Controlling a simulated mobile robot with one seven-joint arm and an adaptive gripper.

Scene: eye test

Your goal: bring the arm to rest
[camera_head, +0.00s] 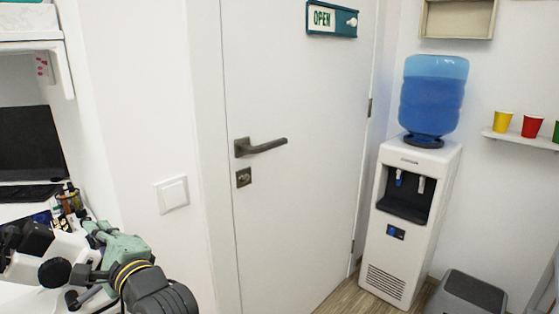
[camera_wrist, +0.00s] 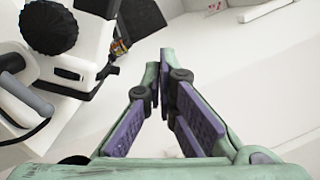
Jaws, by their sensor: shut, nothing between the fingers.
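My gripper (camera_head: 94,229) is green and shows at the lower left in the head view, with my dark wrist behind it. In the wrist view, its two fingers (camera_wrist: 159,68) with purple pads come together at the tips, and nothing is held between them. The gripper is close beside a white microscope (camera_head: 37,262) with black parts. The microscope also shows at the upper left in the wrist view (camera_wrist: 75,55); I cannot tell whether they touch.
A white door (camera_head: 290,190) with a dark handle (camera_head: 262,147) is shut. A water cooler (camera_head: 415,215) and a grey bin (camera_head: 467,293) stand right of it. A monitor (camera_head: 28,143) and a cup of pens (camera_head: 70,200) are at the left. A light switch (camera_head: 172,194) is on the wall.

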